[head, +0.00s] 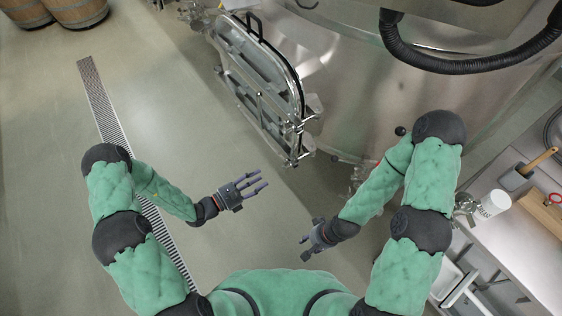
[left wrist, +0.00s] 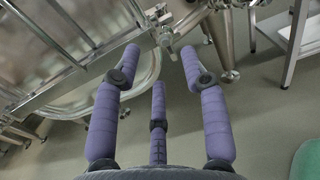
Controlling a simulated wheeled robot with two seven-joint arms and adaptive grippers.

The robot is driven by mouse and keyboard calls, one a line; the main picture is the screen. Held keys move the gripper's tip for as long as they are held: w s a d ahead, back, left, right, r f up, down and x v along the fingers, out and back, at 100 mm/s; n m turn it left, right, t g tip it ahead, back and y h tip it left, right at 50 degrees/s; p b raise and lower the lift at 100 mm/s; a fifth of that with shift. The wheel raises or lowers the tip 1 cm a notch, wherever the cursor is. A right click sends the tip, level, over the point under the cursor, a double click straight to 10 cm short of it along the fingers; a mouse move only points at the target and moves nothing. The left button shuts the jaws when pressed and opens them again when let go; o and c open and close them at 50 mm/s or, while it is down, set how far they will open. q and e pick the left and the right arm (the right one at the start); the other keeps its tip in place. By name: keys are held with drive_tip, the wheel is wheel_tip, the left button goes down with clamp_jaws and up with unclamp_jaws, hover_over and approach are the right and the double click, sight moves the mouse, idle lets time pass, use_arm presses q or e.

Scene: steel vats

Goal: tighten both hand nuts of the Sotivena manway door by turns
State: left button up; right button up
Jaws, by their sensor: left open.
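The manway door (head: 262,80) is an oval steel door with a frame on the front of the steel vat, and it stands at a slant in the head view. Bright metal fastening parts (head: 297,124), probably the hand nuts, are at its right and lower edge; they are too small to tell how tight they are. My left gripper (head: 258,186) is open and empty, below the door and apart from it. In the left wrist view its purple fingers (left wrist: 160,85) are spread, with door metalwork (left wrist: 163,30) beyond them. My right gripper (head: 312,245) hangs lower, away from the door, its fingers unclear.
The steel vat (head: 345,90) fills the upper middle, with a black hose (head: 470,62) at upper right. A counter (head: 530,240) with a white cup (head: 495,202) is at the right. A drain grate (head: 105,110) runs along the floor. Barrels (head: 75,12) stand at upper left. Open floor lies left of the door.

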sight(287, 165)
use_arm(q)
drive_tip(key=b+x, duration=0.2)
drive_tip(key=x, duration=0.8)
drive_tip(key=shift+w+d, duration=0.15)
drive_tip(key=shift+w, duration=0.35)
drive_tip(key=shift+r, duration=0.15)
clamp_jaws()
